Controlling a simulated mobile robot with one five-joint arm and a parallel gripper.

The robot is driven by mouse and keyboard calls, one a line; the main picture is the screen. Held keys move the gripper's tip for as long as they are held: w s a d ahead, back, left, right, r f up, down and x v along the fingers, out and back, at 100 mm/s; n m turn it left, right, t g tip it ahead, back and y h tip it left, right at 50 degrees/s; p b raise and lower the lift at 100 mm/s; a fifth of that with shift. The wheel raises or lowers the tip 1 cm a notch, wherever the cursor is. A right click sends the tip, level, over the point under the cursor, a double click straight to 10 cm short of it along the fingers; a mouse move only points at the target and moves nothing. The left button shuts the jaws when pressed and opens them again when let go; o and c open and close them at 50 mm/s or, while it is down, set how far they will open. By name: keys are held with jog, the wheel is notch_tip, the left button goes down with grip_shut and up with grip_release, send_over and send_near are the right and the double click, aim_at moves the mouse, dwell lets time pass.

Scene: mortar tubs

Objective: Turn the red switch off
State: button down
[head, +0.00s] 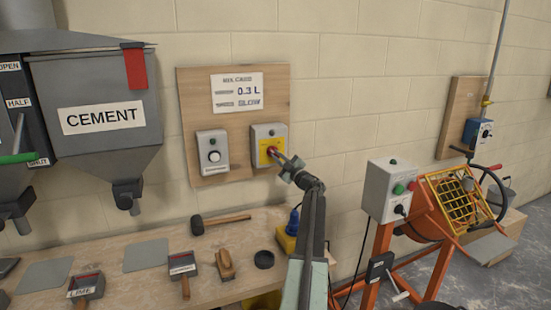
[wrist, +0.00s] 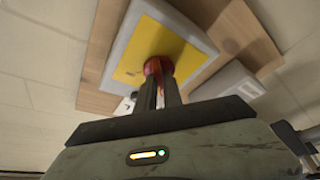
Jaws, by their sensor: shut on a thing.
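The red switch (wrist: 158,66) is a rounded red knob on a yellow plate (wrist: 165,45) of a grey box (head: 266,134). The box is on the right part of a wooden board (head: 195,90) on the wall. My gripper (head: 276,156) reaches up to the switch from the lower right in the head view. In the wrist view my gripper (wrist: 158,84) has its two fingers close together on the red knob. The fingers hide much of the knob, so its turn position cannot be told.
A box with a white dial (head: 214,157) is left of the switch box. A sign (head: 237,93) is above. A cement hopper (head: 100,110) hangs at left. The bench (head: 140,262) below holds a mallet (head: 222,222) and scoops. An orange mixer (head: 440,215) stands right.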

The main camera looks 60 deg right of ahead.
jog(key=shift+a, duration=0.1)
jog(key=c, duration=1.5)
grip_release()
jog(key=b+v, duration=0.2)
jog(key=v, duration=0.5)
jog(key=shift+s+a+f, duration=0.1)
jog(key=shift+s, duration=0.3)
